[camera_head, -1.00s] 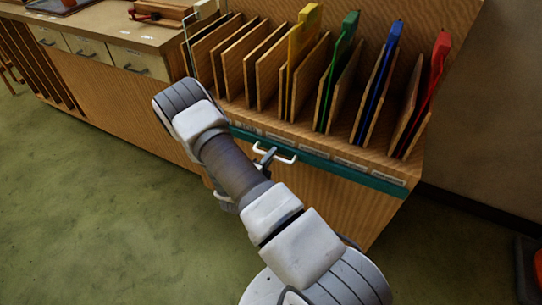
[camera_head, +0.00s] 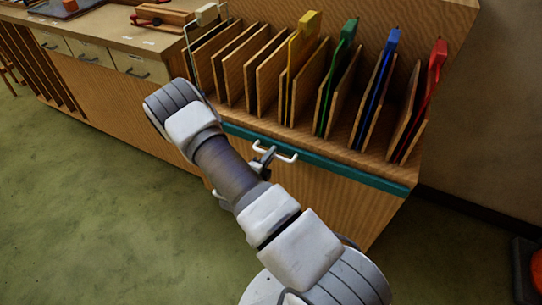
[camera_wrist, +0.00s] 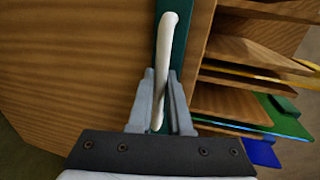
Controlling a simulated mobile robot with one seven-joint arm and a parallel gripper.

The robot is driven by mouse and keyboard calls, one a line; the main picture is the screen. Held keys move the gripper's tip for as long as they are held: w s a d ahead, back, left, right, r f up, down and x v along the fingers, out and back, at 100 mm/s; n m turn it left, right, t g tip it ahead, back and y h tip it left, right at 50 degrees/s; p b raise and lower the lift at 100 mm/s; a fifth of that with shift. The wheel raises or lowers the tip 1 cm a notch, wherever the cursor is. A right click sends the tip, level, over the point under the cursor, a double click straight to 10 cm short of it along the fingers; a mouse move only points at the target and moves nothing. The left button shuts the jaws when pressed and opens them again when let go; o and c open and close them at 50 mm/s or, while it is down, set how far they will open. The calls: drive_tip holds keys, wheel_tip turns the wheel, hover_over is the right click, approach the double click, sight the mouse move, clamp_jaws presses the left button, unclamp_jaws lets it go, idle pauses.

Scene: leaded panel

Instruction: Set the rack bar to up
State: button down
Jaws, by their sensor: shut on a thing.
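The rack bar (camera_head: 350,175) is a long teal strip across the front top edge of the wooden rack, with a white handle (camera_head: 286,156) on it. It sits high against the front edge, and the labels on that edge are hidden. My gripper (camera_head: 262,163) is at the handle, partly hidden by my arm. In the wrist view my gripper (camera_wrist: 160,98) is shut on the white handle (camera_wrist: 169,50), with one finger on each side. The teal bar (camera_wrist: 185,30) shows behind the handle there.
The rack holds several upright wooden boards and coloured pieces: yellow (camera_head: 303,40), green (camera_head: 345,45), blue (camera_head: 388,55) and red (camera_head: 434,70). A counter with drawers (camera_head: 137,65) stands at the left. The green floor (camera_head: 90,210) is open in front.

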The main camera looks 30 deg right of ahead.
wheel_tip(320, 180, up, 9)
drive_tip(key=p, duration=0.5)
drive_tip(key=shift+f, duration=0.15)
drive_tip(key=shift+d, duration=0.1)
drive_tip(key=c, duration=1.1)
unclamp_jaws()
drive_tip(key=p+v, duration=0.2)
drive_tip(key=v, duration=1.5)
drive_tip(key=shift+s+a, duration=0.15)
drive_tip(key=shift+a, duration=0.15)
